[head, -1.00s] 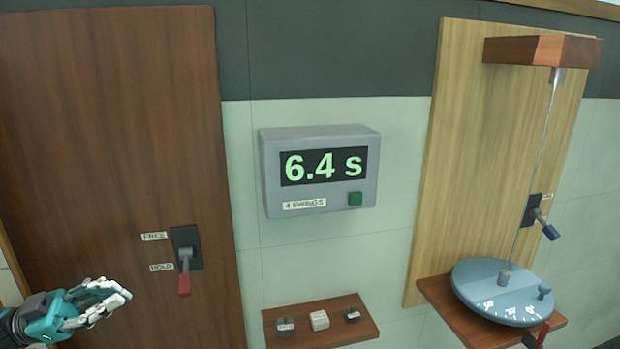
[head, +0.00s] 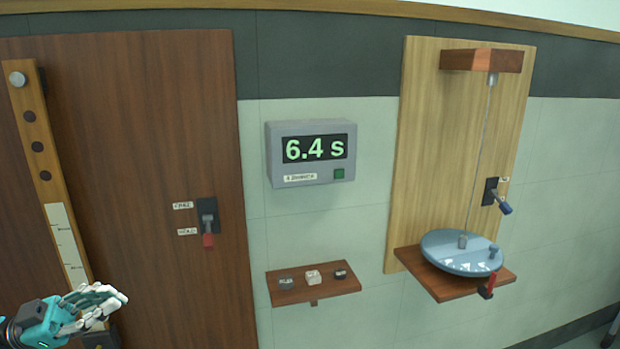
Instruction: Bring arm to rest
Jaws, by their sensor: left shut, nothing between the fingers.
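My left gripper (head: 105,301) is at the lower left of the head view, with its pale fingers together and nothing between them. It appears in front of the foot of a wooden strip (head: 38,160) on a brown wooden panel (head: 140,110). A lever with a red tip (head: 208,240) hangs down on the panel, to the right of and above the gripper, beside two small labels. The gripper looks apart from the lever. My right gripper is not in view.
A grey timer box (head: 270,155) on the wall reads 6.4 s. A small shelf (head: 335,289) below it bears three small blocks. At right, a pale board (head: 420,150) carries a hanging rod, a blue-tipped lever (head: 504,208) and a blue round dish (head: 440,250) on a wooden shelf.

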